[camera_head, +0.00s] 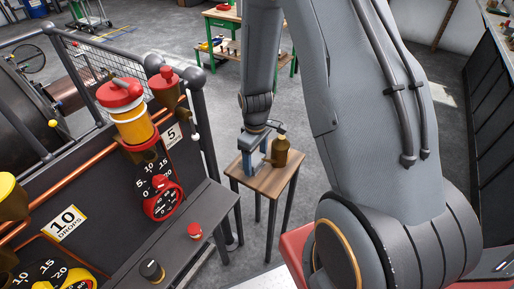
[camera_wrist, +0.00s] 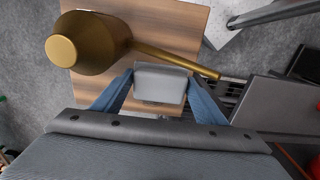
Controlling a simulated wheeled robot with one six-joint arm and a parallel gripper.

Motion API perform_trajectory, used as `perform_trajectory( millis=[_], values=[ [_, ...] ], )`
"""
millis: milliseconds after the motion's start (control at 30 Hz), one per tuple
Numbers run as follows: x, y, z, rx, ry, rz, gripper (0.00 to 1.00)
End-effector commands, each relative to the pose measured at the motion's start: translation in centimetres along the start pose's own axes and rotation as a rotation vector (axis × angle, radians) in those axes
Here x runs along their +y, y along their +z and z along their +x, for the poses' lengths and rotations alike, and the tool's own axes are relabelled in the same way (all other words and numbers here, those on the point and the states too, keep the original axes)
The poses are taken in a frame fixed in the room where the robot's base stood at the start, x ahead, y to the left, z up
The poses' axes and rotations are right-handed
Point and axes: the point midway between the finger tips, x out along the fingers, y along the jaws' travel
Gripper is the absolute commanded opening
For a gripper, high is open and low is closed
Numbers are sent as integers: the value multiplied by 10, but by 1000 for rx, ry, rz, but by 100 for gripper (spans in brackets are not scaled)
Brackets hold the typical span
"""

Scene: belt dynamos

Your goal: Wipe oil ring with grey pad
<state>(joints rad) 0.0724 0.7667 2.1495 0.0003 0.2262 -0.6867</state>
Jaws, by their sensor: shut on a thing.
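My gripper (camera_head: 252,163) is at the small wooden table, with its blue fingers pointing down at the top. In the wrist view my gripper (camera_wrist: 158,88) has one finger on each side of a light grey block-shaped pad (camera_wrist: 160,82) and is shut on it. The pad is over or on the wooden top (camera_wrist: 190,18); I cannot tell whether it touches the wood. A brass oil can (camera_wrist: 90,42) stands close beside it, its spout reaching past the pad. The can also shows in the head view (camera_head: 281,153). I cannot make out an oil ring in either view.
The dark machine panel (camera_head: 110,215) with a red-capped oiler (camera_head: 130,110), a red dial (camera_head: 163,200) and a red button (camera_head: 194,230) stands left of the wooden table (camera_head: 271,183). A green workbench (camera_head: 222,20) is farther back. Grey floor lies open behind the table.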

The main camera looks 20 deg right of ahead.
Motion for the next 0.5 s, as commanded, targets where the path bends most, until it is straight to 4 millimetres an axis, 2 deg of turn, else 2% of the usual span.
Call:
perform_trajectory(
  millis=[33,500],
  values=[
    [0,0,-7,1,1,0,41],
    [-1,0,-48,1,1,-2,41]
  ],
)
